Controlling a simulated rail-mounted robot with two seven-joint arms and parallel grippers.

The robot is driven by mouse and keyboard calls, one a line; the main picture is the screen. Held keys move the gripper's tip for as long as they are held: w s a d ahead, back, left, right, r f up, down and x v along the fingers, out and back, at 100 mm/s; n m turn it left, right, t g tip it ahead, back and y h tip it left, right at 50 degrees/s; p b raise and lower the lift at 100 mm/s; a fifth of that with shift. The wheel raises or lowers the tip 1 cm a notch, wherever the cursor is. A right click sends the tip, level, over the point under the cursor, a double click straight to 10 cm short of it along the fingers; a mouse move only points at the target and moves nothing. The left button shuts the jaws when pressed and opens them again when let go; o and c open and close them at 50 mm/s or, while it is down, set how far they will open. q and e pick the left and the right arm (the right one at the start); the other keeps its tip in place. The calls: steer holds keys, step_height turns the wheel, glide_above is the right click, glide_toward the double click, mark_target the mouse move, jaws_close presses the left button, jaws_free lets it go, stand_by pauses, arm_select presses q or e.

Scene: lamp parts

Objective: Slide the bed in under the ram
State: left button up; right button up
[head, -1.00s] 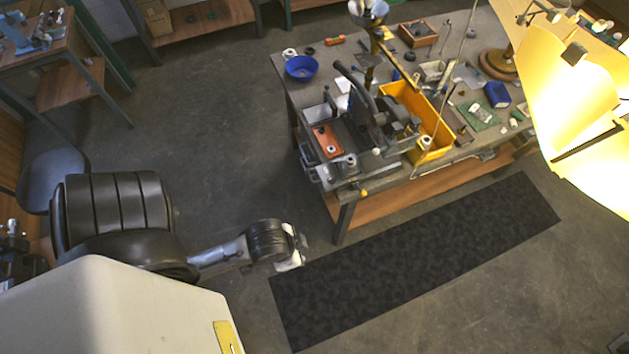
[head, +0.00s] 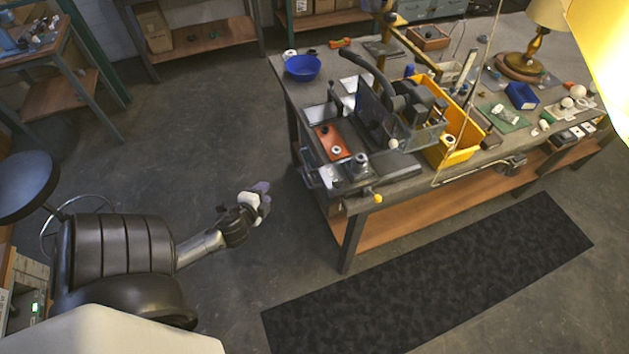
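The press (head: 407,104), black with a long curved lever (head: 366,66), stands on the front left part of the bench. An orange plate (head: 327,136), which looks like the bed, lies at the press's left side with a small pale round part (head: 336,151) on it. It sits out to the left of the press body. The ram's lower end is hidden behind the body and a clear guard. My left gripper (head: 262,192) is in the air left of the bench, apart from the bed. Its fingers are too small to read. My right gripper is out of view.
A yellow bin (head: 461,149) stands right of the press and a blue bowl (head: 303,68) behind it. A yellow knob (head: 377,198) sticks out at the bench's front edge. A dark mat (head: 430,279) lies on the floor.

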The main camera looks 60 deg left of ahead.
arm_select(q)
steer(key=w+d+r+m+t+h, duration=0.2)
steer(key=w+d+m+t+h, duration=0.25)
steer(key=m, duration=0.25)
steer(key=x, duration=1.3)
steer(key=shift+d+r+b, duration=0.2)
steer(key=shift+d+b, duration=0.05)
steer(key=shift+b, duration=0.05)
steer(key=shift+w, duration=0.1)
steer(key=shift+t, duration=0.25)
steer(key=c, duration=0.6)
steer(key=shift+r, duration=0.15)
jaws_close()
